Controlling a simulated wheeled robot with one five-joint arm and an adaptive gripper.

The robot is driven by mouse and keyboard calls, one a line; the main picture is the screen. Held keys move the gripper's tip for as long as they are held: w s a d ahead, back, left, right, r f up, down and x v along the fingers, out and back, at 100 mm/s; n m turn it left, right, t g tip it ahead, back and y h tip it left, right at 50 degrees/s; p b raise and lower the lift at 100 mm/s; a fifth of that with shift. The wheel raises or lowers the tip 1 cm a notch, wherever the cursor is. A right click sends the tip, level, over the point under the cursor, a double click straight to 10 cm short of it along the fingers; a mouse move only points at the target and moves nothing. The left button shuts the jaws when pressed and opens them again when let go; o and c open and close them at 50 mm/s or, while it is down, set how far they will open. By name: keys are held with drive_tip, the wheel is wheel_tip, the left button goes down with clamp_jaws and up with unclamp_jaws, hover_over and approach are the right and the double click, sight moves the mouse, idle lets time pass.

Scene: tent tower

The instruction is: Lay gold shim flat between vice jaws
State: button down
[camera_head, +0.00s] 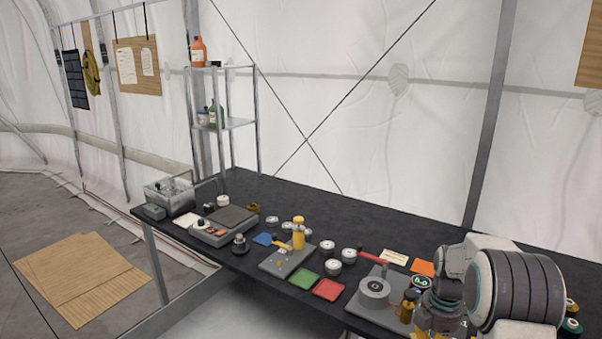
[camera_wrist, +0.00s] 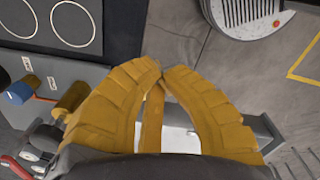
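My gripper (camera_wrist: 161,70) shows in the wrist view as two ribbed yellow fingers whose tips come together. A narrow flat gold strip, which looks like the gold shim (camera_wrist: 152,125), runs from the tips down between the fingers. The fingers appear shut on its upper end, though the contact is partly hidden. Pale and grey surfaces lie behind it; I cannot tell whether they are vice jaws. In the head view my arm is at the lower right and hides part of the bench, and I cannot make out the shim or a vice there.
The black bench (camera_head: 335,205) holds a red mat (camera_head: 328,289), a green mat (camera_head: 305,278), several round metal tins and a heavy grey disc (camera_head: 374,291). A wire shelf (camera_head: 225,124) stands behind. In the wrist view a dark panel with rings (camera_wrist: 55,25) is at the upper left.

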drive_tip(key=a+f+m, duration=0.6)
drive_tip(key=a+m, duration=0.6)
drive_tip(key=m, duration=0.4)
drive_tip(key=shift+s+a+f+m, duration=0.15)
drive_tip(key=shift+s+f+m, duration=0.2)
drive_tip(key=shift+s+m, duration=0.05)
